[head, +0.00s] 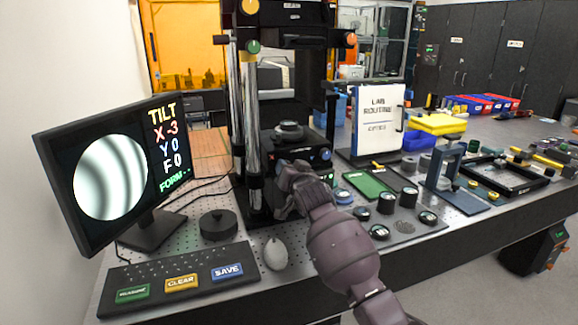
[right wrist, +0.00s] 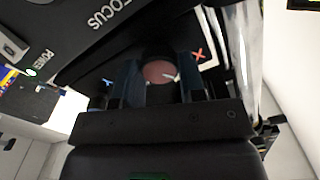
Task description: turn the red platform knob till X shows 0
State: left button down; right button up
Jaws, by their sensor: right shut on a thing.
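The monitor (head: 105,165) reads TILT, X -3, Y 0, F 0, and FORM with dashes; its round picture shows broad blurred light and dark bands. The red platform knob (right wrist: 158,72), with a white pointer mark and a red X beside it, sits between my right gripper's fingers (right wrist: 160,84) in the right wrist view. My right gripper (head: 288,182) is shut on this knob at the front of the interferometer's platform (head: 300,150). In the head view the gripper hides the knob. A blue knob (head: 325,155) is to its right. My left gripper is out of view.
A keyboard (head: 185,282), a grey mouse (head: 275,253) and a dark round disc (head: 218,225) lie in front of the interferometer. Its chrome column (head: 250,120) stands close to the gripper's left. Several small dark cylinders (head: 386,203) and a blue-based stand (head: 445,180) are to the right.

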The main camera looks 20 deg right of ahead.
pick_arm(q)
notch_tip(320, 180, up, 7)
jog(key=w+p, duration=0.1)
jog(key=p, duration=0.3)
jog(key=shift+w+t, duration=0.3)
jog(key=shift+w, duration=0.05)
pick_arm(e)
jog(key=shift+f+m, duration=0.1)
jog(key=shift+m, duration=3.8)
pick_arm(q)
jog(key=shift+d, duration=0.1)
pick_arm(e)
jog(key=shift+d, duration=0.1)
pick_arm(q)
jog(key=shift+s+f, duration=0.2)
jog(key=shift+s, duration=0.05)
pick_arm(e)
jog(key=o, duration=0.9)
pick_arm(q)
jog(key=shift+p, duration=0.3)
